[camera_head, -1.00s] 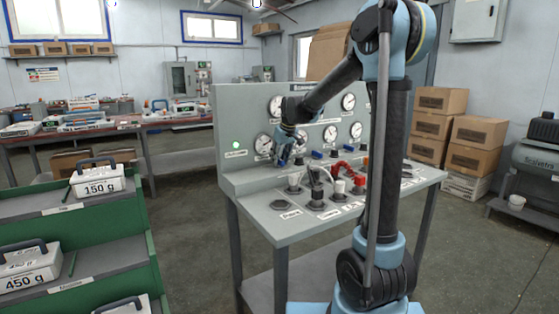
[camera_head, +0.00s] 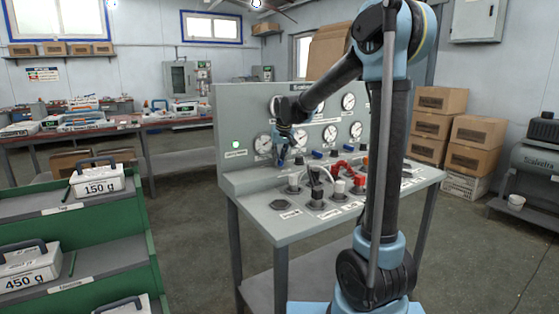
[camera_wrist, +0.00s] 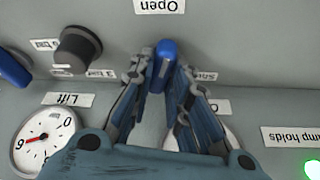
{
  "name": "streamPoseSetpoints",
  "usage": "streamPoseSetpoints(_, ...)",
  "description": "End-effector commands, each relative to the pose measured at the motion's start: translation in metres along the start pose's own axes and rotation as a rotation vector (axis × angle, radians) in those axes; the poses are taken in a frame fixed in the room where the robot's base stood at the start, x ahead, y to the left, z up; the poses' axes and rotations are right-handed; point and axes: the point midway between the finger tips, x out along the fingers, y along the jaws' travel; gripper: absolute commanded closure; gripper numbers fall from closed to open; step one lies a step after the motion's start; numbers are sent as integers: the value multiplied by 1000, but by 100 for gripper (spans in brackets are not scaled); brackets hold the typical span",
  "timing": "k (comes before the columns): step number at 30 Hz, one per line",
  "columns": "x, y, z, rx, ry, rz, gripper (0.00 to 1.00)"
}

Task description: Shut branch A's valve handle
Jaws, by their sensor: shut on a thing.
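A blue valve handle (camera_wrist: 163,64) stands between my gripper's fingertips (camera_wrist: 160,68) in the wrist view. The fingers close in on it from both sides, and my gripper is shut on it. The handle points away from the fingers, towards a label reading "Open" (camera_wrist: 159,6), which appears upside down. In the head view my gripper (camera_head: 282,158) reaches down to the left part of the grey panel bench (camera_head: 262,196). I cannot read there which branch the handle belongs to.
A black knob (camera_wrist: 77,48) and another blue handle (camera_wrist: 12,70) are beside it in the wrist view. A "Lift" gauge (camera_wrist: 42,140) and a lit green lamp (camera_wrist: 313,168) are near my fingers. White and red fittings (camera_head: 340,187) with hoses stand on the bench top.

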Motion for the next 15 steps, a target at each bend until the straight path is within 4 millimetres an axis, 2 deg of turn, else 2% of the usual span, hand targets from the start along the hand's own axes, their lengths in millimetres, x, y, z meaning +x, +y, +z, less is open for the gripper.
streamPoseSetpoints(15,0,-3,-2,447,3,189,100)
